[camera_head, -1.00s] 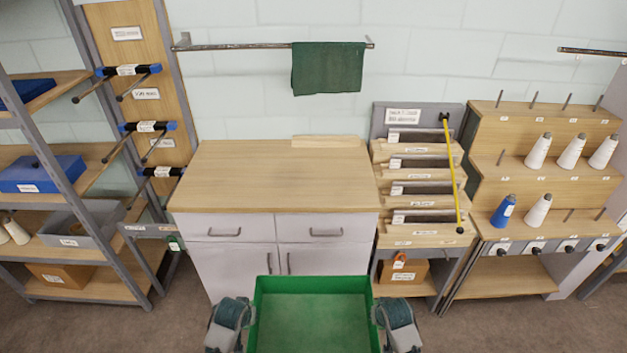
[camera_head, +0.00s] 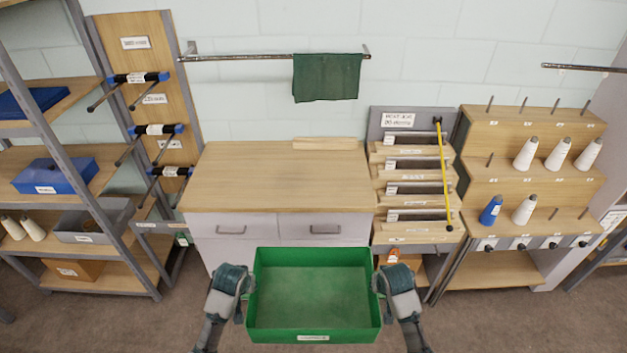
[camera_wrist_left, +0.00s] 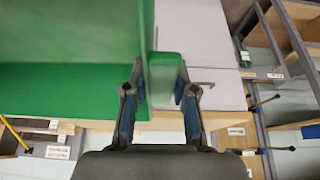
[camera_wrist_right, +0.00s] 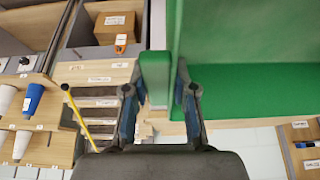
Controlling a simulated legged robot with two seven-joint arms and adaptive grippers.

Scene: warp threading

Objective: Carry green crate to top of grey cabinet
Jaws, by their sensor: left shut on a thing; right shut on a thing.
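The green crate (camera_head: 312,290) is empty and held level in front of me, between my two grippers. My left gripper (camera_head: 243,285) is shut on the crate's left side; in the left wrist view its fingers (camera_wrist_left: 160,90) close around a green lug on the crate wall. My right gripper (camera_head: 379,283) is shut on the right side, with its fingers around the matching lug (camera_wrist_right: 155,80) in the right wrist view.
A thin wooden board (camera_head: 328,144) lies at the back of the cabinet top. A towel rail (camera_head: 240,57) with a green cloth (camera_head: 327,77) hangs above. A slotted rack (camera_head: 415,190) adjoins on the right, then a cone stand (camera_head: 530,180). A metal shelf (camera_head: 80,200) stands left.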

